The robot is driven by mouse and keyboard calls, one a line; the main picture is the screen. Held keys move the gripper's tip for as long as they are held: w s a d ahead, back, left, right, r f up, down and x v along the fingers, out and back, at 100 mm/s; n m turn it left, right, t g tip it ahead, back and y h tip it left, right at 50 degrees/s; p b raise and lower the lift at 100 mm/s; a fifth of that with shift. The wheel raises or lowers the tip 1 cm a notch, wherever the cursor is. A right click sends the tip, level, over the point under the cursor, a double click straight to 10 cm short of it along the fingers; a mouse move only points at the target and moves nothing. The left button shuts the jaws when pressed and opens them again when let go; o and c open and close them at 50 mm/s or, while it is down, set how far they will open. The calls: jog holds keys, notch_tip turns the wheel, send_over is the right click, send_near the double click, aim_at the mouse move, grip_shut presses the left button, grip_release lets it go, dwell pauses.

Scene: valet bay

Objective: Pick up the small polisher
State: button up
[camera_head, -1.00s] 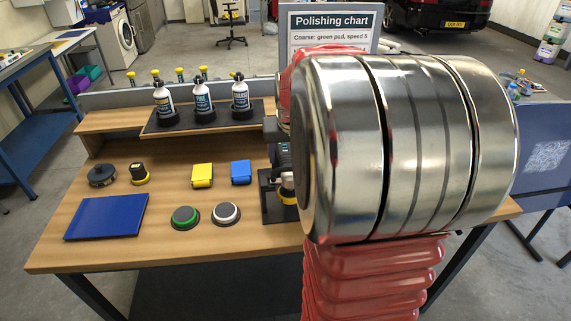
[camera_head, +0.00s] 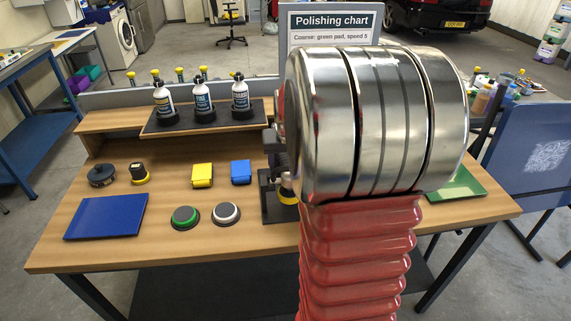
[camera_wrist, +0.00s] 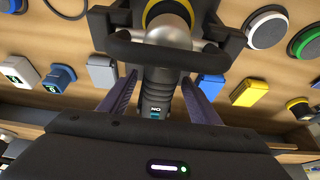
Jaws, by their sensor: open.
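A polisher (camera_wrist: 158,77) with a dark ribbed body, a small teal label and a silver head is in the wrist view. It sits in a black stand (camera_head: 268,208), right of the pads on the bench. My gripper (camera_wrist: 157,92) is open, with one finger on each side of the polisher's body. Gaps show between the fingers and the body, so it is not gripped. In the head view my arm hides my gripper and most of the polisher.
On the wooden bench (camera_head: 110,256) are a blue mat (camera_head: 106,217), a green-topped pad (camera_head: 185,216), a white-topped pad (camera_head: 226,213), a yellow box (camera_head: 202,175) and a blue box (camera_head: 241,172). Bottles (camera_head: 202,98) stand on the shelf behind. A green tray (camera_head: 462,186) lies at right.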

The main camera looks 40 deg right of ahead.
grip_shut()
dwell(0.6)
jog(key=shift+r, duration=0.1)
notch_tip(320, 180, up, 10)
dwell(0.6)
dwell(0.4)
jog(key=c, duration=0.7)
grip_release()
grip_shut()
